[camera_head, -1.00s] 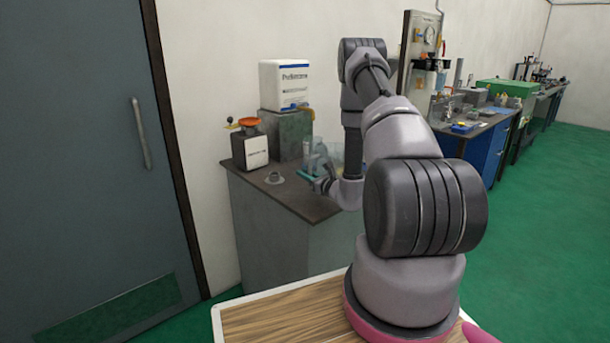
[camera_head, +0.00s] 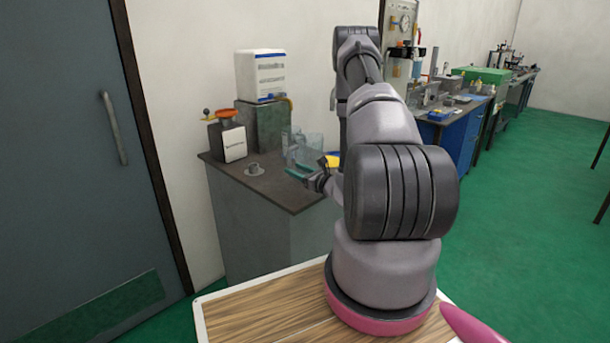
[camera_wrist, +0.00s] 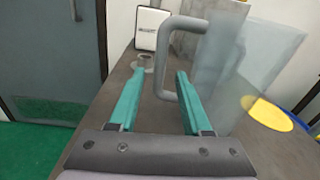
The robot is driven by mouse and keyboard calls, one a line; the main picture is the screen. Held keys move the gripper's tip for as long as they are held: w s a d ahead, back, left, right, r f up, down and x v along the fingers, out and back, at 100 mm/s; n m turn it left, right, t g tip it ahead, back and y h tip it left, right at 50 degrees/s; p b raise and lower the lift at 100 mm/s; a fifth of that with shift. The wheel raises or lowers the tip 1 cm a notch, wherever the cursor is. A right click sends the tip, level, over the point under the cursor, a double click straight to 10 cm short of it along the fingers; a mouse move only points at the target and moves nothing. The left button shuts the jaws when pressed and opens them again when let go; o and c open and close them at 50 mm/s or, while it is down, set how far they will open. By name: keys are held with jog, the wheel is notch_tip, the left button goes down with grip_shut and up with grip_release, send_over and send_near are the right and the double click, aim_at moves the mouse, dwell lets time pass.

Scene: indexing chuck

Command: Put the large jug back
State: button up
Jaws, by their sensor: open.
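A clear, see-through jug (camera_wrist: 212,70) with a grey C-shaped handle (camera_wrist: 161,60) stands at the worktop's right side in the wrist view. In the head view a clear vessel (camera_head: 313,147), which looks like this jug, stands just beyond my gripper (camera_head: 299,174). My gripper also shows in the wrist view (camera_wrist: 158,78), with its two teal fingers apart. The handle's upright bar appears between the fingers, with the jug's body to the right. I cannot tell whether a finger touches it. A second clear vessel (camera_wrist: 265,62) overlaps the jug on the right.
A yellow disc (camera_wrist: 267,112) lies at the second vessel's base. A small grey round piece (camera_head: 254,170), a white-labelled container with an orange top (camera_head: 229,140) and a white canister (camera_head: 262,75) on a grey block (camera_head: 265,125) stand behind. The worktop's front (camera_head: 285,195) is clear.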

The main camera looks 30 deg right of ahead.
jog(key=v, duration=0.5)
jog(key=shift+s, duration=0.2)
jog(key=a+r+n+g+y, duration=0.4)
jog(key=a+r+n+y, duration=0.5)
jog(key=r, duration=0.4)
jog(key=s+a+r+n+g, duration=0.9)
jog(key=s+a+r+g, duration=0.1)
jog(key=a+r, duration=0.15)
jog(key=s+r+n+g+h, duration=0.2)
jog(key=s+r+n+h, duration=0.3)
jog(key=s, duration=0.5)
jog(key=s+d+r+n+t+h, duration=0.4)
jog(key=d+r+t+h, duration=0.1)
jog(key=r+t+h, duration=0.1)
jog(key=shift+s+d+r+h, duration=0.35)
jog(key=shift+r+h, duration=0.25)
jog(key=shift+r, duration=0.1)
